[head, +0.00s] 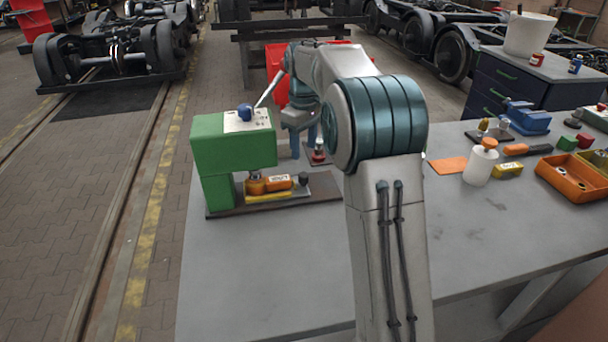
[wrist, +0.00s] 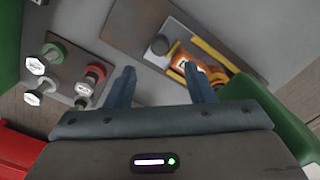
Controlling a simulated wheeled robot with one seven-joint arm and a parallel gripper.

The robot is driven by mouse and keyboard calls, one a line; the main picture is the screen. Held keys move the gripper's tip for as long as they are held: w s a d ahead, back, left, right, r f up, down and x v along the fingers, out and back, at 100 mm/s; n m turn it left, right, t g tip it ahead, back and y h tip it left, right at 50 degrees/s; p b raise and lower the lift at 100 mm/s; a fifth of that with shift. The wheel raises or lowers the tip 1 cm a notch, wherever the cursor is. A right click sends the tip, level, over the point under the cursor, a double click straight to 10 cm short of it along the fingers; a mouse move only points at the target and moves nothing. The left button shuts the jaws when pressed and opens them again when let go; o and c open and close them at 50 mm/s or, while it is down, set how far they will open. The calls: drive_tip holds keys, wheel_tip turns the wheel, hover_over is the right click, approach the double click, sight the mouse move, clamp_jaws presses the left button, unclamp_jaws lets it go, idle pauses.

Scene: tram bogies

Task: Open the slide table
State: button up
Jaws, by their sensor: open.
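The green machine (head: 234,142) stands on a dark base plate at the table's left end. At its foot lies a low grey slide table (head: 322,188). My gripper (wrist: 160,78) is open and empty, apart from the knob. In the head view my gripper (head: 304,143) hangs behind the machine's right side, partly hidden by my arm.
Several round-headed pieces stand on a small plate (wrist: 68,72) left of my fingers. A red bin (wrist: 18,150) is at lower left. White bottle (head: 480,165), orange tray (head: 578,183) and small tools fill the table's right side. The front table is clear.

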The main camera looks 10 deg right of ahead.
sight(304, 174)
wheel_tip(304, 174, down, 9)
drive_tip(key=shift+f, duration=0.2)
